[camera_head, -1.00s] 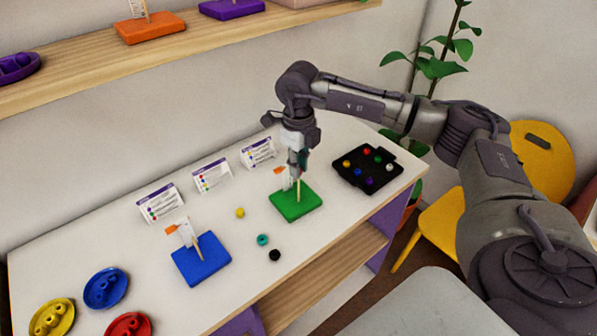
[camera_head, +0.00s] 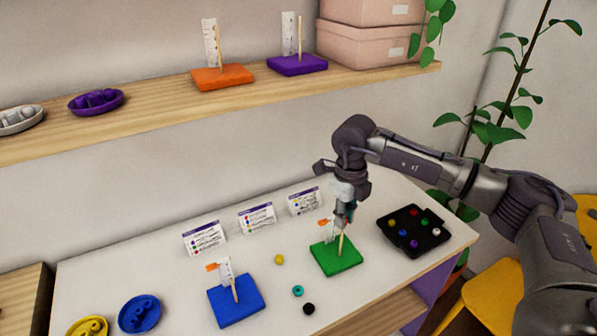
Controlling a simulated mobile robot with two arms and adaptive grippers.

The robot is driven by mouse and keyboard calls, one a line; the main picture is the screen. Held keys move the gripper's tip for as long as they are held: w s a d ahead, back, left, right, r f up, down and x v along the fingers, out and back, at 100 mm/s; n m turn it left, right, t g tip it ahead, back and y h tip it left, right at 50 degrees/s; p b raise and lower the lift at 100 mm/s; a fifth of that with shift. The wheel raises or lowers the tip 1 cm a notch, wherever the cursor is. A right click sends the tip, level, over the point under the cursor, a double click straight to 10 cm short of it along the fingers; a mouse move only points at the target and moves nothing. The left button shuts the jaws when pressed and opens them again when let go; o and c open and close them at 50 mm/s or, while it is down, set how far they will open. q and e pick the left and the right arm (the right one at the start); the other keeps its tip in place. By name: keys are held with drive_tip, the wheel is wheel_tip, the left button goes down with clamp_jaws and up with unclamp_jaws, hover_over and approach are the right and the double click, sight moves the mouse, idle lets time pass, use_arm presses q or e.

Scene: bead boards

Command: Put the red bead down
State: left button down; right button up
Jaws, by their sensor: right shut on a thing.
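My right gripper (camera_head: 342,222) is at the green board (camera_head: 337,259), over the top of its upright wooden peg (camera_head: 341,244). Another red bead (camera_head: 413,212) lies in the black tray (camera_head: 389,243) to the right. My left gripper is not in view.
A blue board (camera_head: 238,308) with a peg stands to the left. Loose yellow (camera_head: 280,259), teal (camera_head: 298,291) and black (camera_head: 309,308) beads lie between the boards. Printed cards (camera_head: 257,218) stand behind. A wooden shelf (camera_head: 160,122) runs above the table.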

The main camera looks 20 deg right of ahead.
drive_tip(key=shift+s+a+n, duration=0.2)
drive_tip(key=shift+a+n, duration=0.1)
drive_tip(key=shift+n, duration=0.3)
drive_tip(key=s+a+n, duration=0.6)
drive_tip(key=s+n, duration=0.1)
drive_tip(key=n, duration=0.8)
drive_tip(key=s+a+n, duration=0.7)
drive_tip(key=n, duration=0.9)
drive_tip(key=shift+s+r, duration=0.2)
drive_tip(key=shift+s, duration=0.1)
